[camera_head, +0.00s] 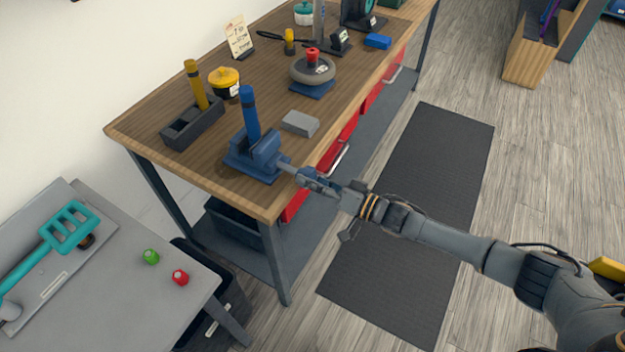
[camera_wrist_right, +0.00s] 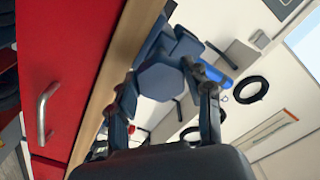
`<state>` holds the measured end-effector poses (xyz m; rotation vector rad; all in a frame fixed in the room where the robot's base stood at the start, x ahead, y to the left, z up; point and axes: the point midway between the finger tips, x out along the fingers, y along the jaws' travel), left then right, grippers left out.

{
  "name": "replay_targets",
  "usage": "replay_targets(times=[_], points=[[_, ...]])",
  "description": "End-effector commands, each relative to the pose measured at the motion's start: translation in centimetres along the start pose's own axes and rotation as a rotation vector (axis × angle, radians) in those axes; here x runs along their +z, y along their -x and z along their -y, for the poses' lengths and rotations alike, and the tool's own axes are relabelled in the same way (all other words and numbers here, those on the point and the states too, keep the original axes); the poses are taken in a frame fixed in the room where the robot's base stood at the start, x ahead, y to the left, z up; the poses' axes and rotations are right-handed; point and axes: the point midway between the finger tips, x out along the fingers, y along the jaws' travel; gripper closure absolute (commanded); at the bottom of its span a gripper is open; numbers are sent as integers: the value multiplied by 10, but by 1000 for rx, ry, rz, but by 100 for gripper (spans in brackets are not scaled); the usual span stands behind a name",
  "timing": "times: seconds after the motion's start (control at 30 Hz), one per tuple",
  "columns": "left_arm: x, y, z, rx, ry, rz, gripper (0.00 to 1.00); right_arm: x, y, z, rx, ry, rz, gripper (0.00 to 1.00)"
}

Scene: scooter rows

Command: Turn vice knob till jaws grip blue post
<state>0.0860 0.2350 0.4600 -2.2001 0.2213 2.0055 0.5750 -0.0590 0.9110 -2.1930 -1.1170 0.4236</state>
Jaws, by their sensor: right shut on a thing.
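The blue vice (camera_head: 262,158) stands at the near edge of the wooden workbench. The blue post (camera_head: 250,112) stands upright in the vice, leaning slightly. Whether the jaws touch it is too small to tell. The vice's screw sticks out over the bench edge toward my right gripper (camera_head: 308,178). In the right wrist view, the faceted blue knob (camera_wrist_right: 160,80) sits between the two fingers of my right gripper (camera_wrist_right: 160,88), which is shut on it. In the head view the knob is mostly hidden by the gripper. My left gripper is not in view.
On the bench (camera_head: 160,155) are a dark holder with a yellow post (camera_head: 196,85), a yellow-lidded pot (camera_head: 224,82), a grey block (camera_head: 300,123) and a round grey device (camera_head: 313,70). Red drawers (camera_head: 340,140) with metal handles lie under the bench edge. A dark mat (camera_head: 440,160) covers clear floor.

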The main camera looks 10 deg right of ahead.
Motion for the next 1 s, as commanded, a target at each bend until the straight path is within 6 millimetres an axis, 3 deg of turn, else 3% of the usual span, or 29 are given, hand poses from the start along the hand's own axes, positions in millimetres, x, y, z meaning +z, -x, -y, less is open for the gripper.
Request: replay_targets(times=[0.6,1.0], points=[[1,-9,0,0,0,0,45,1,0,1,2,-542,3,82],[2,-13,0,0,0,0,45,1,1,2,3,-714,3,82]])
